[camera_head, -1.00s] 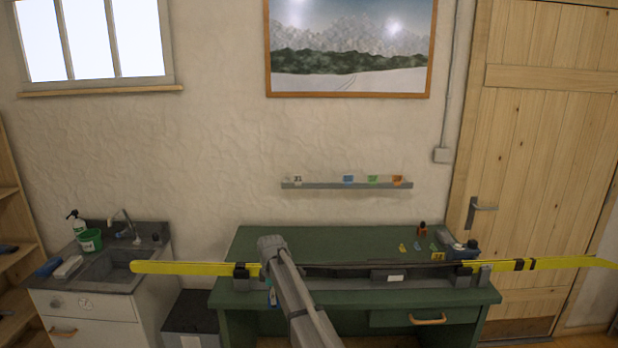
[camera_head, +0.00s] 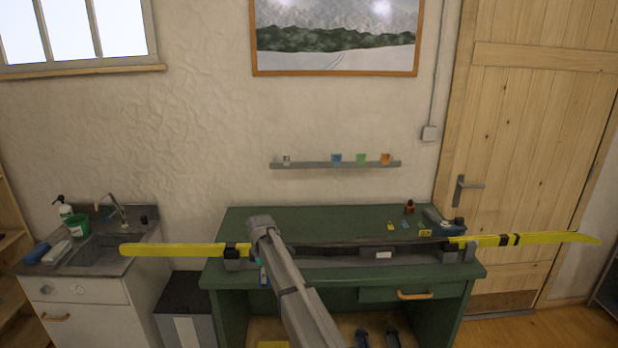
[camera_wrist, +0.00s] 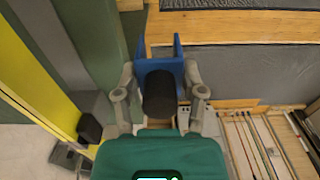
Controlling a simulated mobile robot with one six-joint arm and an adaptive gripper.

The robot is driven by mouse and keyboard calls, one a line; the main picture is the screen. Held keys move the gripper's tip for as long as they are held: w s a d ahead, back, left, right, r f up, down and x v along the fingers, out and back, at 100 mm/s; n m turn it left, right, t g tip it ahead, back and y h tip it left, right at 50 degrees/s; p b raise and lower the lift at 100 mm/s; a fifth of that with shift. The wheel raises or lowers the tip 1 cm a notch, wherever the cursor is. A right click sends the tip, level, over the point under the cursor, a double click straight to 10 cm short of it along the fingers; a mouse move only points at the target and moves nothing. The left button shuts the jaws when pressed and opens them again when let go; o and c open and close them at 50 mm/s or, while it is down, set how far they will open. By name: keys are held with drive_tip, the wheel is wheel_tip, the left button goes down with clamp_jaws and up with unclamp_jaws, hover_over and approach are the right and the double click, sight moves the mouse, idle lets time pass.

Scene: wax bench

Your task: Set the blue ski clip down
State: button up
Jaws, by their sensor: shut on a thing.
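In the wrist view, my gripper (camera_wrist: 160,88) is shut on the blue ski clip (camera_wrist: 161,66). The clip is a blue forked piece with a dark rounded part between my two grey fingers. It is held in the air, and I see no surface touching it. In the head view, my arm reaches over the front of the green bench (camera_head: 330,222). The arm hides part of the bench there.
A yellow ski (camera_head: 180,250) lies along the bench front on dark supports, its ends jutting out both sides. It passes left of my gripper in the wrist view. A shelf (camera_head: 335,165) holds small coloured blocks. A sink (camera_head: 100,255) is left. The bench top's back middle is clear.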

drive_tip(key=s+d+r+p, duration=0.2)
drive_tip(key=s+r+p, duration=0.2)
drive_tip(key=s, duration=0.6)
drive_tip(key=s+d+r+p, duration=0.3)
drive_tip(key=s+r+p, duration=0.1)
drive_tip(key=s, duration=0.6)
drive_tip(key=shift+s+r, duration=0.2)
drive_tip(key=shift+s, duration=0.05)
drive_tip(key=shift+s, duration=0.2)
